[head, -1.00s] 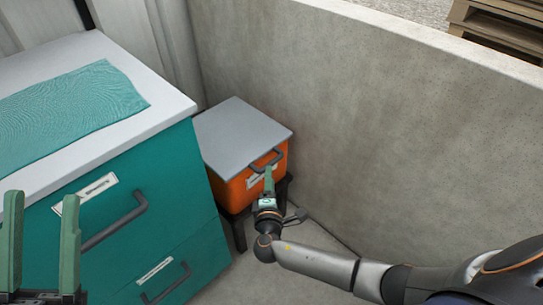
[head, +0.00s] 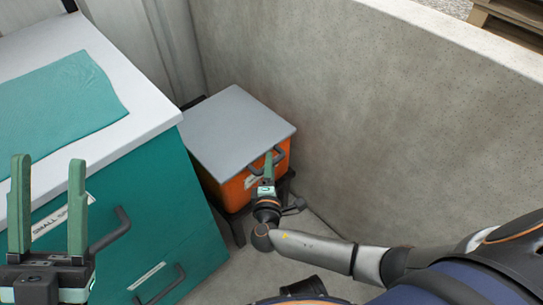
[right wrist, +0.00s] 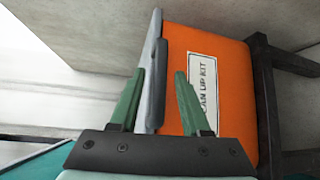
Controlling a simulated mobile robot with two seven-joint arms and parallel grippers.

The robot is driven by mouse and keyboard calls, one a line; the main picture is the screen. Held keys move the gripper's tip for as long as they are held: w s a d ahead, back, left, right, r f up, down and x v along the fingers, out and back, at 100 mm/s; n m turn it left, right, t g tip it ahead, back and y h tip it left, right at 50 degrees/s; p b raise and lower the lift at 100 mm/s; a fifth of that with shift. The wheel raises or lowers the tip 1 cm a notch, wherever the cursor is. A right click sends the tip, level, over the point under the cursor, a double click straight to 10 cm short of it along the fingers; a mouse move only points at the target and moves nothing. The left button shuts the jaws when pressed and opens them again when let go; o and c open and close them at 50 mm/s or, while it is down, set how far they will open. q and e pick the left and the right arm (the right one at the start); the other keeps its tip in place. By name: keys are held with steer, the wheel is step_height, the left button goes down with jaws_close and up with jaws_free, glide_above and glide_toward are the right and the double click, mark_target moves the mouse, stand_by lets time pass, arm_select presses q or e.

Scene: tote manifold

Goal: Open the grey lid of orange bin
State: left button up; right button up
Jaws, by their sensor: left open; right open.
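The orange bin (head: 236,190) stands in the corner with its grey lid (head: 237,127) lying flat and closed on top. A dark handle (head: 281,156) runs along the lid's front edge. My right gripper (head: 268,160) is open at the handle. In the right wrist view the handle bar (right wrist: 160,75) lies between the two open green fingers (right wrist: 160,82), beside the grey lid edge (right wrist: 149,60) and the orange front (right wrist: 220,65). Whether a finger touches the bar I cannot tell. My left gripper (head: 48,165) is open and empty, in front of the teal cabinet.
A teal drawer cabinet (head: 150,185) with a white top (head: 130,110) and a teal cloth (head: 70,100) stands close left of the bin. A concrete wall (head: 380,140) rises right behind the bin. The bin rests on a dark stand (head: 237,230). Some floor is free in front.

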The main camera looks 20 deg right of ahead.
steer(key=shift+w+d, duration=0.1)
steer(key=shift+w, duration=0.15)
jaws_close()
stand_by(0.4)
stand_by(1.1)
